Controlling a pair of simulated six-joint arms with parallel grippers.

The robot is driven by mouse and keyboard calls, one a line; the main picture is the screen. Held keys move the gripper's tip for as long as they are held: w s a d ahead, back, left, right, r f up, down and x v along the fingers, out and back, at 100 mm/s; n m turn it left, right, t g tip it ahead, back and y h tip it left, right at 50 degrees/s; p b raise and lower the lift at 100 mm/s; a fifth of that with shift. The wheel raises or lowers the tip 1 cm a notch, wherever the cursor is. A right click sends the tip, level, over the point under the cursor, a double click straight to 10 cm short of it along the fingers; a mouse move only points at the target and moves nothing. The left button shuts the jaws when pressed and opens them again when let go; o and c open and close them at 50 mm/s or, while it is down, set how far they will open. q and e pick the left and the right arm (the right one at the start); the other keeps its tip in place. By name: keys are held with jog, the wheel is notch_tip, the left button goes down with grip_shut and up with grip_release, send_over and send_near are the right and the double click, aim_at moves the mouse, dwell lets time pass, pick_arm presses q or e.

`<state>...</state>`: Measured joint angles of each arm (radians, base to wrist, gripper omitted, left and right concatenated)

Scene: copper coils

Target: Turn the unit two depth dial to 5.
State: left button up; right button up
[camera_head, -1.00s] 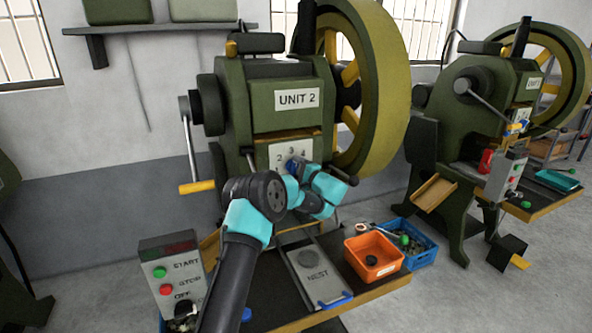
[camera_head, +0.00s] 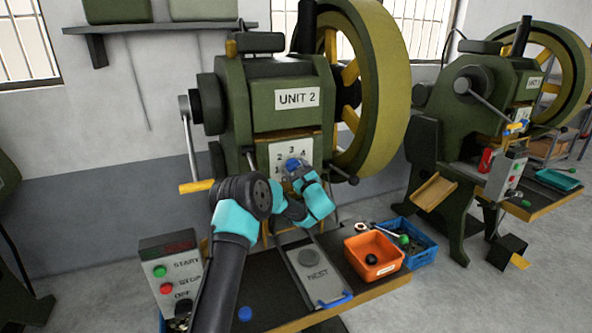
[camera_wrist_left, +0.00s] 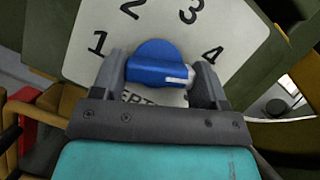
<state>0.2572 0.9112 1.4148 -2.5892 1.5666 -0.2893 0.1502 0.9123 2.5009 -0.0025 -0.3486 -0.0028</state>
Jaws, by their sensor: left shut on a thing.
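The unit two depth dial is a blue knob (camera_head: 292,164) on a white number plate (camera_head: 277,152) below the UNIT 2 label. In the left wrist view the knob (camera_wrist_left: 153,62) has a white pointer mark at its right end. The mark points right and slightly down, below the 4. The 1, 2, 3 and 4 show on the plate (camera_wrist_left: 150,20); no 5 is visible, and the right finger covers part of that side. My left gripper (camera_head: 297,174) is shut on the knob, one finger at each end, as the left wrist view (camera_wrist_left: 157,80) also shows. My right gripper is out of view.
A control box (camera_head: 172,268) with a green and a red button stands at front left. The NEST slide (camera_head: 318,272), an orange bin (camera_head: 373,257) and a blue crate (camera_head: 418,240) lie on the bench to the right. A big flywheel (camera_head: 385,90) stands above right.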

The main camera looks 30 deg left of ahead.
pick_arm(q)
jog(key=m+t+h, duration=0.1)
jog(key=m+t, duration=0.1)
jog(key=m, duration=0.2)
jog(key=m+t+h, duration=0.1)
jog(key=m+t, duration=0.1)
jog(key=m, duration=0.3)
jog(key=shift+m+h, duration=0.3)
jog(key=shift+m, duration=0.1)
jog(key=o, duration=0.9)
jog(key=shift+o, duration=0.2)
jog(key=shift+s, duration=0.1)
jog(key=v, duration=1.7)
jog(key=shift+f, duration=0.25)
jog(key=shift+s, duration=0.1)
